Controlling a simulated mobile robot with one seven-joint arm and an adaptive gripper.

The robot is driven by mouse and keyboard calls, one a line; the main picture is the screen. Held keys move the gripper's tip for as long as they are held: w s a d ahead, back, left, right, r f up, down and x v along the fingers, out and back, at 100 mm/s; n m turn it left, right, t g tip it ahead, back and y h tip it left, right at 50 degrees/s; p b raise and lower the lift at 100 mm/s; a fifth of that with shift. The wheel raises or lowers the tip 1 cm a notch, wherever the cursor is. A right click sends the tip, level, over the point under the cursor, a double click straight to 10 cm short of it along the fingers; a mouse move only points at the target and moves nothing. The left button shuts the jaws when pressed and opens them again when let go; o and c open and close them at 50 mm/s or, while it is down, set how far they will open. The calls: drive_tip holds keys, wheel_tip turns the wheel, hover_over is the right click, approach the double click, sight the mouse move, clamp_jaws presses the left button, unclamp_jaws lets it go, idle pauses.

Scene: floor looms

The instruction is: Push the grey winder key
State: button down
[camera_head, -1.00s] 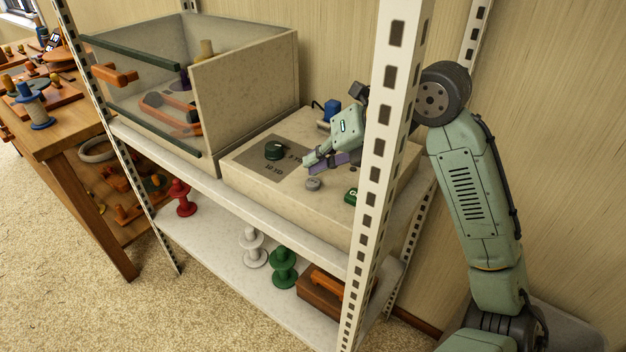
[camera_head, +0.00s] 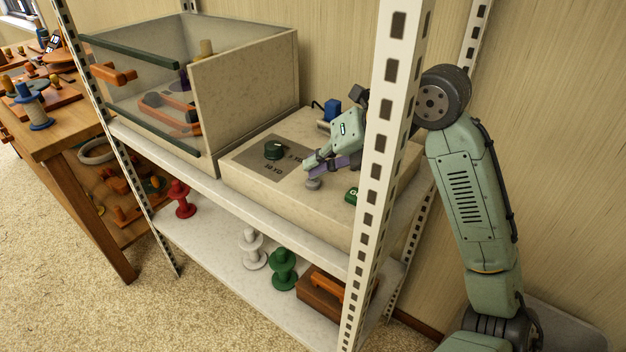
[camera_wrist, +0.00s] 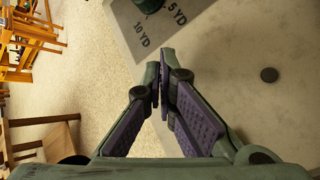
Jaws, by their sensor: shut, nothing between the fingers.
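The grey winder key (camera_head: 313,184) is a small round knob on the top of the cream box, near its front edge. My gripper (camera_head: 309,170) is shut and empty, tilted downward, with its fingertips right at the key's upper side in the head view. I cannot tell whether they touch it. In the wrist view my shut fingertips (camera_wrist: 163,75) meet over the box top, and the key cannot be made out there; the fingers may hide it.
A green dial (camera_head: 274,150) sits on a grey panel left of the key, and a green button (camera_head: 351,194) lies to its right. A blue part (camera_head: 331,109) stands behind. A white shelf post (camera_head: 385,150) rises in front of my arm. A clear-fronted bin (camera_head: 245,95) stands left.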

drive_tip(key=shift+f+b, duration=0.4)
drive_tip(key=shift+r, duration=0.15)
idle(0.4)
drive_tip(key=shift+r+p, duration=0.55)
drive_tip(key=shift+r, duration=0.15)
drive_tip(key=shift+r+p, duration=1.65)
drive_tip(key=shift+r, duration=0.9)
